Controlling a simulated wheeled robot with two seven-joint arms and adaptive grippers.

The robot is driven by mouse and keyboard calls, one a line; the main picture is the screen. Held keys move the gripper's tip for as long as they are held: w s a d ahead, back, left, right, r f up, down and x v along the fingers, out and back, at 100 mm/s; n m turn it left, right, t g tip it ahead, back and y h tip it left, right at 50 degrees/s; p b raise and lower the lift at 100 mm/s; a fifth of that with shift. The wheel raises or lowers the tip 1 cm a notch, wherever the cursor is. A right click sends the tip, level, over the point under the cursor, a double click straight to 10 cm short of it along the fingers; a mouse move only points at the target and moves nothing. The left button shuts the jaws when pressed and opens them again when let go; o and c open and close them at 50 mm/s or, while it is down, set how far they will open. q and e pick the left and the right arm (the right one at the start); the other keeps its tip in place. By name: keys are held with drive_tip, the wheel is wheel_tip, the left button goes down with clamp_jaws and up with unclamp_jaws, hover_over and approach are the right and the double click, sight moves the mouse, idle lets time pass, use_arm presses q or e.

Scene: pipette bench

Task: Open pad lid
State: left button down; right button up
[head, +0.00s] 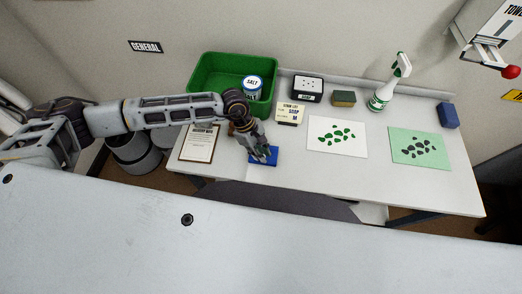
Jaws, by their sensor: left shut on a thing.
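A blue pad (264,161) lies near the front edge of the white table, left of the middle. My left gripper (262,152) reaches down onto it from above and is shut on it. The fingers cover part of the pad's top, so I cannot tell where its lid ends or whether the lid is raised. My right gripper is not in view.
A green bin (205,66) with a salt tub (252,87) stands behind my left arm. A clipboard (200,144) lies left of the pad.

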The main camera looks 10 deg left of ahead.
use_arm(q)
drive_tip(key=shift+w, duration=0.15)
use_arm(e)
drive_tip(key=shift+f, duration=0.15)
use_arm(q)
drive_tip(key=shift+w+r+n+g+b, duration=0.15)
drive_tip(key=shift+w+r+g+b, duration=0.2)
drive_tip(key=shift+g+b, duration=0.55)
drive_tip(key=shift+w+r+n+g+b, duration=0.2)
drive_tip(key=shift+w+g+b, duration=0.3)
drive_tip(key=shift+b, duration=0.55)
drive_tip(key=shift+g+b, duration=0.3)
drive_tip(key=g+b, duration=0.1)
drive_tip(key=b, duration=0.1)
drive_tip(key=w+r+g+b, duration=0.1)
drive_tip(key=b, duration=0.1)
drive_tip(key=shift+w+n+g, duration=0.2)
drive_tip(key=shift+n+g, duration=0.05)
drive_tip(key=shift+g, duration=0.05)
drive_tip(key=shift+w+r+b, duration=0.15)
drive_tip(key=shift+w+b, duration=0.05)
drive_tip(key=shift+b, duration=0.2)
drive_tip(key=shift+r+g, duration=0.1)
drive_tip(key=shift+g, duration=0.2)
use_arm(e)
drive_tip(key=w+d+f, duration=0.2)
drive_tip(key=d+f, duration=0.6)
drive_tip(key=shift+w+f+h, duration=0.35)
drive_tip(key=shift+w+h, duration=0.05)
